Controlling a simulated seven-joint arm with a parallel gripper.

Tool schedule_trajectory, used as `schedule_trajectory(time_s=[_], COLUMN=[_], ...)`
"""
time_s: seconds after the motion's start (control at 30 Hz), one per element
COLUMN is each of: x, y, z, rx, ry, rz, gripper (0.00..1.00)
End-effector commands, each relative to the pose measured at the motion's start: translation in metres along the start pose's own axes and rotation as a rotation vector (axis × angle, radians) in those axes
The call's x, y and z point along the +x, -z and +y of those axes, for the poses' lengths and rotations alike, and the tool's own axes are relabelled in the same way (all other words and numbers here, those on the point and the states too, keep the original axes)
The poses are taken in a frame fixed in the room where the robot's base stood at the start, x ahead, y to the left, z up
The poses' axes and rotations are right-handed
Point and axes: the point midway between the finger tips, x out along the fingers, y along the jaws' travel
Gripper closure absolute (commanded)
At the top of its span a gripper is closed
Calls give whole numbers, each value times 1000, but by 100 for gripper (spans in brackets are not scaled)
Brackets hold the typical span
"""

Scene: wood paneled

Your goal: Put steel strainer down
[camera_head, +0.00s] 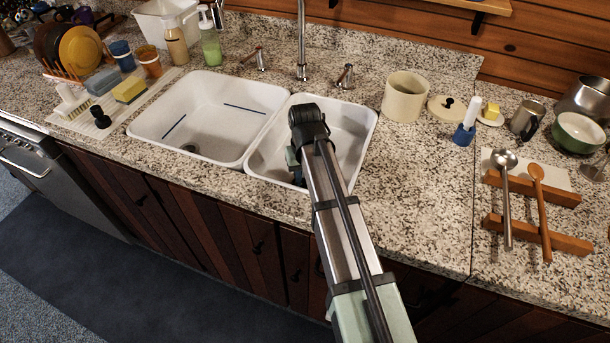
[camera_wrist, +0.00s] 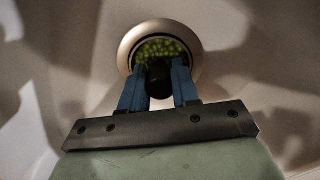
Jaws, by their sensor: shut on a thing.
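The steel strainer (camera_wrist: 135,35) shows in the wrist view as a round metal rim with small green pieces inside and a dark knob in the middle. My gripper (camera_wrist: 159,74) has its two blue fingers shut on the dark knob. I cannot tell whether the rim belongs to the strainer or the drain around it, or whether the strainer touches the basin floor. In the head view my arm reaches down into the right basin (camera_head: 362,130) of the white sink, and my wrist hides the strainer.
A faucet (camera_head: 301,45) stands behind the sink. A beige crock (camera_head: 405,96), lid (camera_head: 447,108) and blue-based brush (camera_head: 465,130) stand to the right. Sponges and a dark stopper (camera_head: 100,117) lie on the mat at left. The front-right counter has bare room.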

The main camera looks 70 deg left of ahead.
Motion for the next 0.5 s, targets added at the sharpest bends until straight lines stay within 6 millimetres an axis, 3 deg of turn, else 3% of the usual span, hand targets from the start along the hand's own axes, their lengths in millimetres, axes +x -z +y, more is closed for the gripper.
schedule_trajectory(time_s=[0.17, 0.2, 0.43, 0.5], x=[2, 3, 2, 2], y=[0, 0, 0, 0], z=[0, 0, 0, 0], rx=[0, 0, 0, 0], ry=[0, 0, 0, 0], rz=[0, 0, 0, 0], gripper=[100, 69, 47, 44])
